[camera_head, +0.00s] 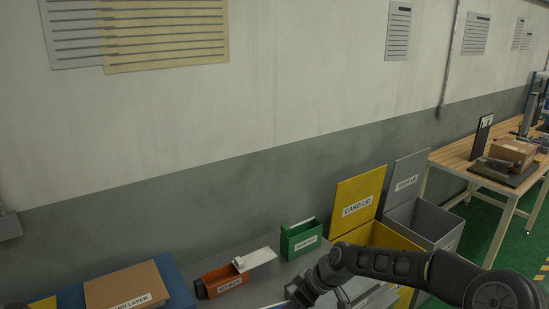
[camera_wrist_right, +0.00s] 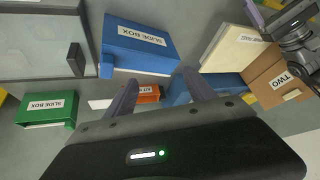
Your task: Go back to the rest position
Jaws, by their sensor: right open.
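My right arm (camera_head: 385,262) comes in from the right in the head view and reaches over the grey table at the bottom. Its fingers are hard to make out there. In the right wrist view my right gripper (camera_wrist_right: 162,78) has its two fingers spread apart with nothing held between them. It is above the table with several boxes beyond the fingers. At the top right of that view is a dark jointed part that looks like my left gripper (camera_wrist_right: 270,20). It is cut by the frame edge, and its opening is unclear.
An orange box (camera_head: 224,281), a green box (camera_head: 301,239) and a brown CARD LAYER box (camera_head: 127,288) stand on the table. A yellow CARD LID bin (camera_head: 361,197) and a grey bin (camera_head: 440,222) are at right. A blue box (camera_wrist_right: 140,45) lies beyond my right fingers.

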